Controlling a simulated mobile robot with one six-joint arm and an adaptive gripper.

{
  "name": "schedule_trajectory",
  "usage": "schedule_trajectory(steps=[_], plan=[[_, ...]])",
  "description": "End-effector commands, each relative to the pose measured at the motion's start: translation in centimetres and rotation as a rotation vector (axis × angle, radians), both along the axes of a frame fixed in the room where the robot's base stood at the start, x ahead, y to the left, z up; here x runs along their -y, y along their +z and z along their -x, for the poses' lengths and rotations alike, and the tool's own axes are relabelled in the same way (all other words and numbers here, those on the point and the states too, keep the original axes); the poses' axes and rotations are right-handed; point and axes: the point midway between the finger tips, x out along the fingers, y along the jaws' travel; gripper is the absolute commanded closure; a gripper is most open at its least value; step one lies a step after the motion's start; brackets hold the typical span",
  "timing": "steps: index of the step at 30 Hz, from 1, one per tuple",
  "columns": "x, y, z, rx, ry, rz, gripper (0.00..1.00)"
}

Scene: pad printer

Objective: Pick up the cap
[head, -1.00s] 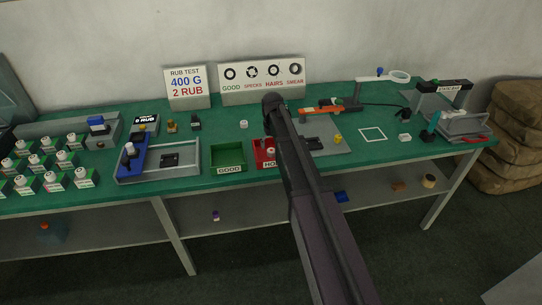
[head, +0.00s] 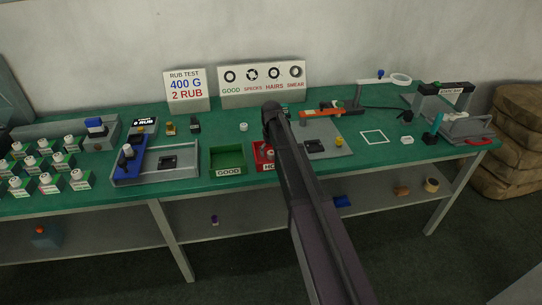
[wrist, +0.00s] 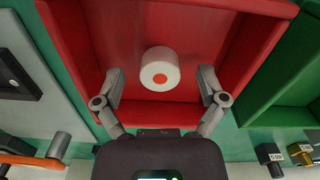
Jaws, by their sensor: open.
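The cap is a short white cylinder with an orange dot on its face. In the wrist view the cap (wrist: 160,68) sits inside the red bin (wrist: 75,45). In the head view the red bin (head: 259,158) is partly hidden behind my arm, with a pale round top showing in it. In the wrist view my gripper (wrist: 160,80) is open, with one finger on each side of the cap and visible gaps between. Whether the fingertips are down at the cap's height I cannot tell. In the head view my gripper is hidden by my arm.
A green bin (head: 228,172) marked GOOD stands beside the red one. A grey tray (head: 185,177) with a blue fixture is further left, near several white-topped boxes. A grey plate (head: 335,147) with a dark block lies right of my arm. Bin walls surround the cap.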

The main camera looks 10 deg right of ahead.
Motion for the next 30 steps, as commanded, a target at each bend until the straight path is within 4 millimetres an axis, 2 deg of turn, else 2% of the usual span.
schedule_trajectory(steps=[3, 10, 11, 23, 30], plan=[[0.01, 0.0, 0.0, 0.0, 0.0, 0.0, 0.09], [0.02, 0.0, 0.01, 0.0, 0.0, 0.0, 0.65], [0.02, 0.0, 0.01, 0.0, 0.0, 0.0, 0.67], [0.02, 0.04, 0.0, 0.0, 0.0, 0.0, 0.69], [0.02, 0.7, 0.0, 0.0, 0.0, 0.0, 0.69]])
